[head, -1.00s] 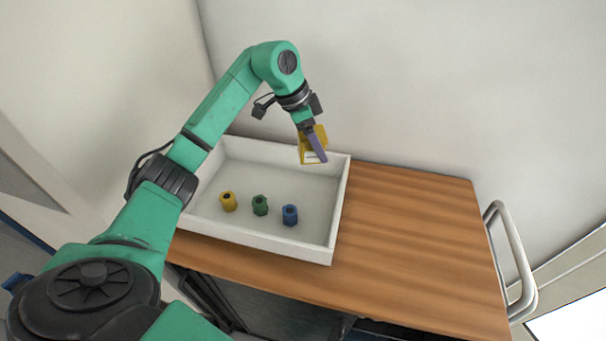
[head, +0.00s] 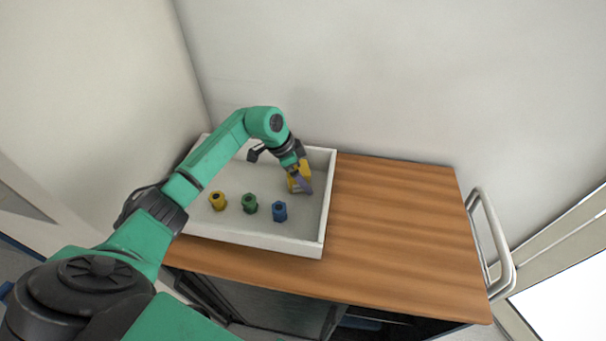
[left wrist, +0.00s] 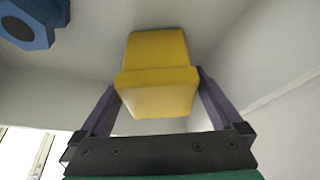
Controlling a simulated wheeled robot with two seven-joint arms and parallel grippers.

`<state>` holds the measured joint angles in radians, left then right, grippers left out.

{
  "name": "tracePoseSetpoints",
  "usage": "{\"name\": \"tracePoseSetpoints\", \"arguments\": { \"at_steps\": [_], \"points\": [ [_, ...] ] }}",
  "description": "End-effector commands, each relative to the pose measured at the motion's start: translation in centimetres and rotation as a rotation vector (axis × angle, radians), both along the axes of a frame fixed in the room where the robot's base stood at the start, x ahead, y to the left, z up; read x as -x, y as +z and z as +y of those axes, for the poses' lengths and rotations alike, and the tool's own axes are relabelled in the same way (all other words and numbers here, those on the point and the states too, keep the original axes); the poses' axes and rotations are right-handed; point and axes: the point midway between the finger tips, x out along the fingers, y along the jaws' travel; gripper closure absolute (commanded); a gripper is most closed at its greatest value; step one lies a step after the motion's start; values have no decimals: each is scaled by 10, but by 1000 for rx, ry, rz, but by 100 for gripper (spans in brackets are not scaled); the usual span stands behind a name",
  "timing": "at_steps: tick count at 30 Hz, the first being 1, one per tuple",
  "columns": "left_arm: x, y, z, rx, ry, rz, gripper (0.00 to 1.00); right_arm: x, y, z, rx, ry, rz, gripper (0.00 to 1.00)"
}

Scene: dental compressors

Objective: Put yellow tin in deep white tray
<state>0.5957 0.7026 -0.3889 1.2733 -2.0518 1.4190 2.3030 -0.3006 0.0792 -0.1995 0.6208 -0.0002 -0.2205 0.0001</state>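The yellow tin (head: 294,184) is between the fingers of my left gripper (head: 303,183), inside the deep white tray (head: 328,195) near its right wall. In the left wrist view the yellow tin (left wrist: 157,75) sits between the two purple fingers of the left gripper (left wrist: 158,95), which are shut on its sides. The gripper points down into the tray. I cannot tell whether the tin touches the tray floor. My right gripper is not in view.
A small yellow piece (head: 218,200), a green piece (head: 250,203) and a blue piece (head: 280,211) stand in the tray. The wooden top (head: 395,230) right of the tray is clear. A metal handle (head: 490,240) is at the cart's right end. Walls rise behind.

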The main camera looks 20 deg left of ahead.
Motion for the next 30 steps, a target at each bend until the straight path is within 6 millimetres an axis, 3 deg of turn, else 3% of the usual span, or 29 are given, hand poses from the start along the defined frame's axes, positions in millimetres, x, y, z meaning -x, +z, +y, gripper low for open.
{"name": "tracePoseSetpoints", "arguments": {
  "at_steps": [5,18,30],
  "points": [
    [1,8,4,-2,1,-4,0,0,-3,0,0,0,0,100],
    [25,102,35,-1,0,-3,0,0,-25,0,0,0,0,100],
    [28,111,37,0,0,0,0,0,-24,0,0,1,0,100]
  ]
}}
